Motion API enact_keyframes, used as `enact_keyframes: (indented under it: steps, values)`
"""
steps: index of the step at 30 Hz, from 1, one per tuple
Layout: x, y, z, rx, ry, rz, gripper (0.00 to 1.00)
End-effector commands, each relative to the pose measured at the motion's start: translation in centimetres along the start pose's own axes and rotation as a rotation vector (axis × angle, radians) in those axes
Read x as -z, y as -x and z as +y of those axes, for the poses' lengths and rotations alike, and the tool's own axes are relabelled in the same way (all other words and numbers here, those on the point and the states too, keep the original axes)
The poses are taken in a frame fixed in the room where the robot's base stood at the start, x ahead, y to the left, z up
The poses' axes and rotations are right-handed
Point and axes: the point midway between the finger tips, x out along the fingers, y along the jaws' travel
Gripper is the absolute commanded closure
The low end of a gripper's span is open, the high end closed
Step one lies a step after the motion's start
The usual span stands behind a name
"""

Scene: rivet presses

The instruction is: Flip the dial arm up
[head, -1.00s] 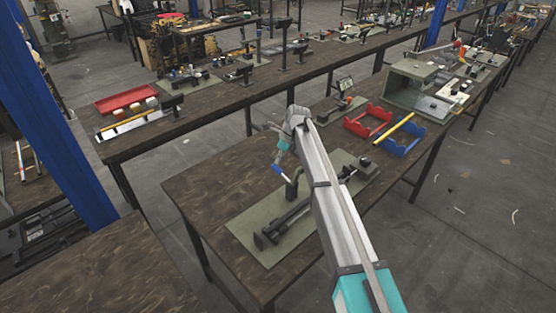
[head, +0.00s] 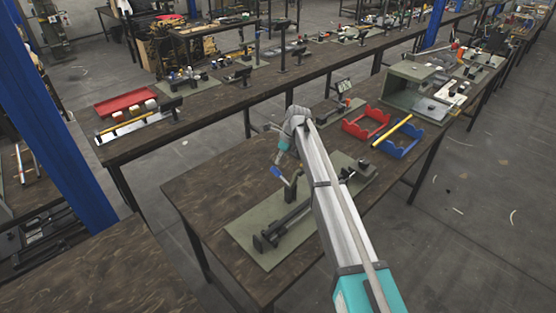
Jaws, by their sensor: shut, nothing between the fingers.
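On the near bench, a dark fixture (head: 284,227) with a long bar and a short upright post stands on a green mat (head: 246,238). At the top of the post is a thin lever with a blue end (head: 276,171), which appears to be the dial arm. The blue end points up and to the left. My gripper (head: 279,158) is small in view, shut and empty, just above the blue end. I cannot tell whether they touch. My arm hides part of the mat and of the fixture's right side.
The bench surface left of the mat is clear. Another long bench runs behind.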

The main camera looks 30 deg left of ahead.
Motion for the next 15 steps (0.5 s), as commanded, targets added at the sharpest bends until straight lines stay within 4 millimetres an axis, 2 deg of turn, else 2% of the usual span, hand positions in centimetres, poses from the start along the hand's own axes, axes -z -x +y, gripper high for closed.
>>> enact_keyframes:
  steps: [9, 15]
  values:
    - [0.2, 3.2, 0.1, 0.0, -0.001, -0.001, 1.0]
    - [-1.3, 4.7, -0.7, -0.001, 0.001, -0.001, 1.0]
